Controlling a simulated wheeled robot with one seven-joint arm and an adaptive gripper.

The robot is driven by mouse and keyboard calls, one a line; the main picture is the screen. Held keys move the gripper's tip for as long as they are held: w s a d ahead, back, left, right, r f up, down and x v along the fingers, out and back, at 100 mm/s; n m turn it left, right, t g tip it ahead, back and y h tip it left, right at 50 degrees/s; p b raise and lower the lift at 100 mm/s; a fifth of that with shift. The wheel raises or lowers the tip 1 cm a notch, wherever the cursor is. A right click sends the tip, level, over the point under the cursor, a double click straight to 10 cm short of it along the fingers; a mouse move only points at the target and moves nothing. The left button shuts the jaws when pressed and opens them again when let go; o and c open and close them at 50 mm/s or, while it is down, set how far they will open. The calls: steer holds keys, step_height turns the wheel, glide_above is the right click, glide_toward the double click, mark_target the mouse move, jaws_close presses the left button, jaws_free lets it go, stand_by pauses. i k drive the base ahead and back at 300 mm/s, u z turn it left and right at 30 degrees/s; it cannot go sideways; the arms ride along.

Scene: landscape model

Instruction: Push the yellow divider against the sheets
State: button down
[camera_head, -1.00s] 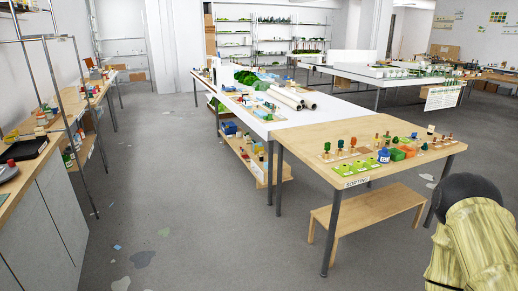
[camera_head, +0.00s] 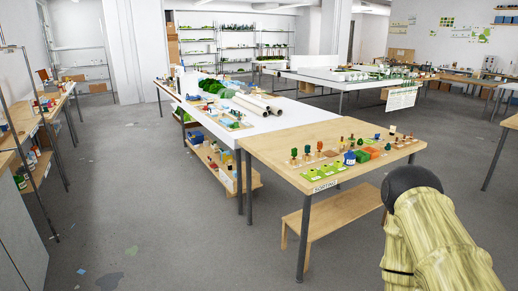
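I cannot make out a yellow divider or a stack of sheets in this view; things on the far tables are too small to tell. My own arm (camera_head: 432,232), pale yellow with a black rounded joint, shows at the lower right. My gripper is not in the picture. The nearest table is the wooden sorting table (camera_head: 270,142), with a label on its front edge. It carries several small model trees, green pieces and orange and blue blocks.
A long white table (camera_head: 283,122) with paper rolls (camera_head: 257,104) stands behind the sorting table. A low wooden bench (camera_head: 335,216) is under its front. Workbenches line the left wall. Grey floor (camera_head: 150,190) is open between them.

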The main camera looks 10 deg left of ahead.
mark_target(226, 158)
steer(key=u, duration=0.6)
steer(key=i, duration=1.45)
steer(key=u, duration=1.05)
steer(key=i, duration=1.65)
steer(key=u, duration=0.25)
steer(key=i, duration=1.65)
steer(key=z, duration=0.45)
steer(key=i, duration=1.6)
steer(key=z, duration=1.1)
steer(key=i, duration=1.15)
steer(key=z, duration=0.45)
